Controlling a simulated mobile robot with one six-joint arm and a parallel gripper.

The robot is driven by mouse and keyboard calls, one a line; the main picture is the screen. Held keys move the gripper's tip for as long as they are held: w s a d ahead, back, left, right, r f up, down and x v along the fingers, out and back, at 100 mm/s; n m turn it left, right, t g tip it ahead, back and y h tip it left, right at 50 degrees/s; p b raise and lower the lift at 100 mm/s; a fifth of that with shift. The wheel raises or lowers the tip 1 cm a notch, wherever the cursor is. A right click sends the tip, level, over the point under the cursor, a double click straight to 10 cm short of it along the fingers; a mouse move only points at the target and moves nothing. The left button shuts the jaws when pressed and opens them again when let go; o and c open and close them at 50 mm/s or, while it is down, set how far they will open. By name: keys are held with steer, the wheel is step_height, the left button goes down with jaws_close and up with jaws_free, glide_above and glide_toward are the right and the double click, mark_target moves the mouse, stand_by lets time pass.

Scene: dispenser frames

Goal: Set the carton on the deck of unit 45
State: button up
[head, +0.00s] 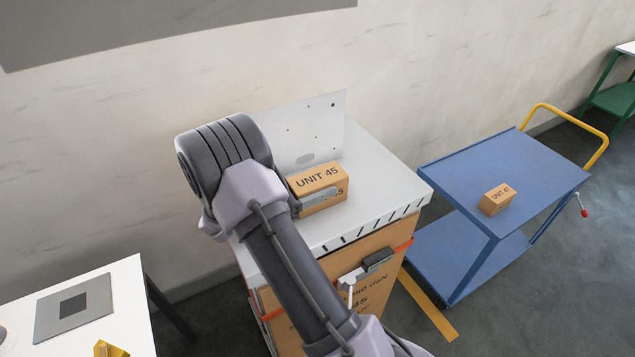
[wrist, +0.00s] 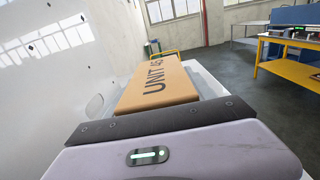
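The carton (head: 322,178), an orange-brown box marked UNIT 45, is at the middle of the white deck (head: 375,172) of unit 45. I cannot tell whether its base touches the deck or is just above it. In the wrist view the carton (wrist: 160,86) lies straight ahead of my gripper's dark front edge. My gripper (head: 318,196) reaches it from the left, with one grey finger along its near side. The far finger is hidden, but the gripper looks shut on the carton. The unit's cardboard body (head: 375,285) carries a printed 45.
A pale plate (head: 315,125) stands at the deck's back edge. A blue trolley (head: 545,165) to the right holds a small carton (head: 496,199) marked UNIT 47. A white table (head: 125,290) stands at the lower left. The deck's right part is clear.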

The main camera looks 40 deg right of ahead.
steer(key=o, duration=0.3)
steer(key=shift+o, duration=0.2)
